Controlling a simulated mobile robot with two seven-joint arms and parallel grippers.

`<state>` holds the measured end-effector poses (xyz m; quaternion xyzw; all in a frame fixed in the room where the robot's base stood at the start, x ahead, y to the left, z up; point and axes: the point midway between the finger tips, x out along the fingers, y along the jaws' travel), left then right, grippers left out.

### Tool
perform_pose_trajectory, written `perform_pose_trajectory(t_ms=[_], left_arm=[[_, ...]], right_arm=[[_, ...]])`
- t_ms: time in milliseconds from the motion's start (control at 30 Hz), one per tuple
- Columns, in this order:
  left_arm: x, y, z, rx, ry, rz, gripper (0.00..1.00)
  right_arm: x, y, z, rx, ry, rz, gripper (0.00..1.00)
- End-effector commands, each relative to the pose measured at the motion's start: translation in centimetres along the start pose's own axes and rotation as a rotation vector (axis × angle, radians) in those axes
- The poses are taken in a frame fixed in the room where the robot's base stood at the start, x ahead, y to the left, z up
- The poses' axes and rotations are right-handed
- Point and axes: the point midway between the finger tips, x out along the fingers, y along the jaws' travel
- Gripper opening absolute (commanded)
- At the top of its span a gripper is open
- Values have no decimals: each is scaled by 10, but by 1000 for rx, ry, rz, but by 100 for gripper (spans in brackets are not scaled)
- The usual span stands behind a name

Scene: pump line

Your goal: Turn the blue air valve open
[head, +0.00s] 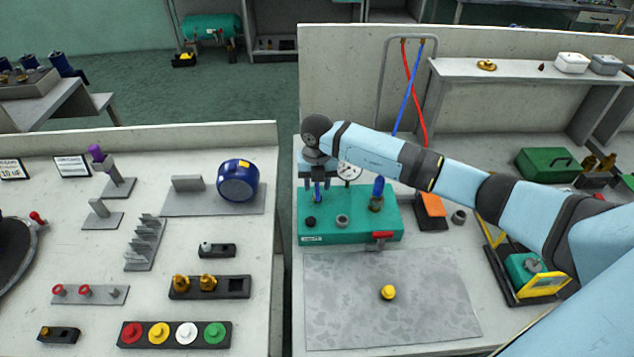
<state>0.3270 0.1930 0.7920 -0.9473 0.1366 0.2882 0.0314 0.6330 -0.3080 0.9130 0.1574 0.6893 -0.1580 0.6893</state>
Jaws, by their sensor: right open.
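A teal pump-line box (340,231) stands on the right bench. On its right part a blue upright handle (378,187) rises from a brass fitting; it looks like the air valve. My right gripper (318,195) points down over the box's back left part, left of that handle and apart from it. Its jaws are open, with something small and blue showing between or behind the fingers; I cannot tell whether they touch it. A red lever (382,235) is on the box's front. My left gripper is out of view.
A pressure gauge (349,172) stands beside my right gripper, partly behind my arm. A grey mat (390,318) with a yellow knob (388,292) lies in front. An orange-topped block (432,205) sits to the right. A gap separates the left bench (255,310).

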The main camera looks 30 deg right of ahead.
Motion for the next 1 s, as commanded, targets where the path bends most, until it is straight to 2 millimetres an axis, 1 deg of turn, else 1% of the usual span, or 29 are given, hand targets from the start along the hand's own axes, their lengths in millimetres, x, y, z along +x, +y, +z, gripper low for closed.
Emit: perform_pose_trajectory(t_ms=[133, 367, 400, 467, 500, 567, 833, 1000], left_arm=[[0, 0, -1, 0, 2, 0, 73], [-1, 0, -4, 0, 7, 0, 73], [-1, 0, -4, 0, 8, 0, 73], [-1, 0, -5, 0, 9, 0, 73], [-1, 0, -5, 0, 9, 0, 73], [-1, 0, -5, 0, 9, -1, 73], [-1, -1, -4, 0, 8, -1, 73], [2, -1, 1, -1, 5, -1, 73]], right_arm=[[7, 0, 0, 1, 0, 1, 40], [8, 0, 0, 0, 0, 1, 40], [8, 0, 0, 0, 0, 1, 36], [8, 0, 0, 0, 0, 1, 22], [7, 0, 0, 0, 0, 1, 13], [7, 0, 0, 0, 0, 1, 0], [7, 0, 0, -11, 0, 1, 0], [8, 1, 0, -63, -1, 1, 0]])
